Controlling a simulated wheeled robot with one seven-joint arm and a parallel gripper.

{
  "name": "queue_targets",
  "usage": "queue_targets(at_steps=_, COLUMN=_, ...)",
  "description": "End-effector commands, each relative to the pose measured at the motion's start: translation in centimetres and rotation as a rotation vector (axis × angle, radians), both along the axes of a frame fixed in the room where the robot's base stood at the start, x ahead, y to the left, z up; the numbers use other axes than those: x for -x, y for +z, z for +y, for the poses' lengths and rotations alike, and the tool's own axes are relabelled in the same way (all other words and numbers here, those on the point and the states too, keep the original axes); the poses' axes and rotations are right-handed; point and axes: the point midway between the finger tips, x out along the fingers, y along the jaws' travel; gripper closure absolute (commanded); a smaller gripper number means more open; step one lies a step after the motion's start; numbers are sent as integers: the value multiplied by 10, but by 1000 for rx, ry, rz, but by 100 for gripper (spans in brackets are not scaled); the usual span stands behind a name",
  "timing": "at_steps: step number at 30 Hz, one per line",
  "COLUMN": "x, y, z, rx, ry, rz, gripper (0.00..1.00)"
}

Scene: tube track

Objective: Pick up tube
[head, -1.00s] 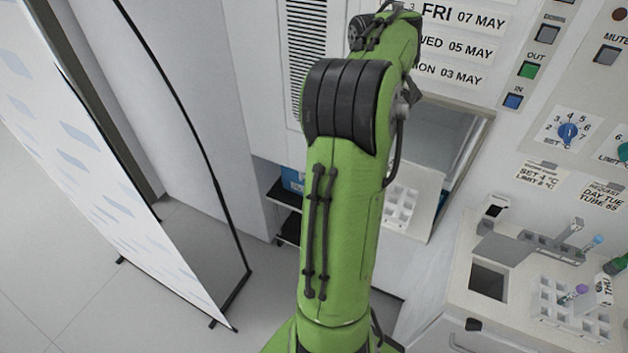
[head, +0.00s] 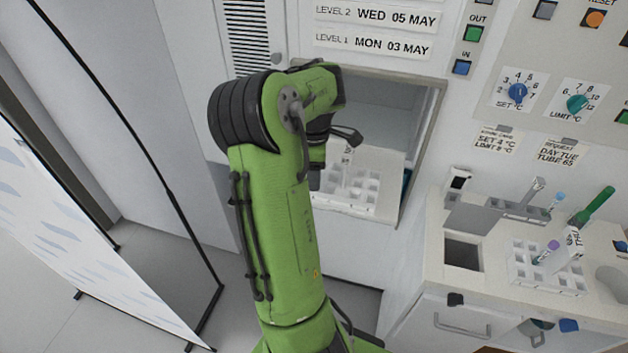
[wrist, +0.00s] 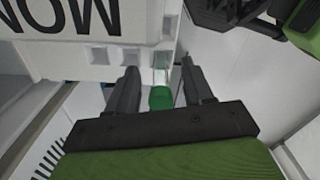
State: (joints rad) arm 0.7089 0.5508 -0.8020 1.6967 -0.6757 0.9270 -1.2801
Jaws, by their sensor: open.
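A green-capped tube (wrist: 160,98) shows in the wrist view between my two fingers, with its pale body pointing away from the camera. My gripper (wrist: 160,68) is open, with one dark finger on each side of the tube and visible gaps between. In the head view my arm reaches to the recess in the wall, over a white rack (head: 345,192). My fingers are mostly hidden behind the arm there, and I cannot make out the green cap in that view.
The recess has a grey frame (head: 436,115) close around my arm. A screen (head: 75,270) stands at the left.

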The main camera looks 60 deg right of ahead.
Motion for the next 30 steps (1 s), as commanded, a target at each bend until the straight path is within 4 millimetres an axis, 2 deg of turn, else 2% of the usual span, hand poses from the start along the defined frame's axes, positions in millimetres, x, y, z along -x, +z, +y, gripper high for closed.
queue_targets(at_steps=4, x=0, y=1, z=0, rx=1, ry=0, rz=0, gripper=50)
queue_targets(at_steps=13, x=0, y=1, z=0, rx=0, ry=0, rz=-1, gripper=96)
queue_targets(at_steps=20, x=0, y=2, z=0, rx=0, ry=0, rz=-1, gripper=96)
queue_targets(at_steps=22, x=0, y=7, z=0, rx=1, ry=1, rz=-3, gripper=96)
queue_targets(at_steps=25, x=0, y=28, z=-1, rx=4, ry=1, rz=-4, gripper=96)
queue_targets(at_steps=30, x=0, y=74, z=-1, rx=4, ry=1, rz=-4, gripper=96)
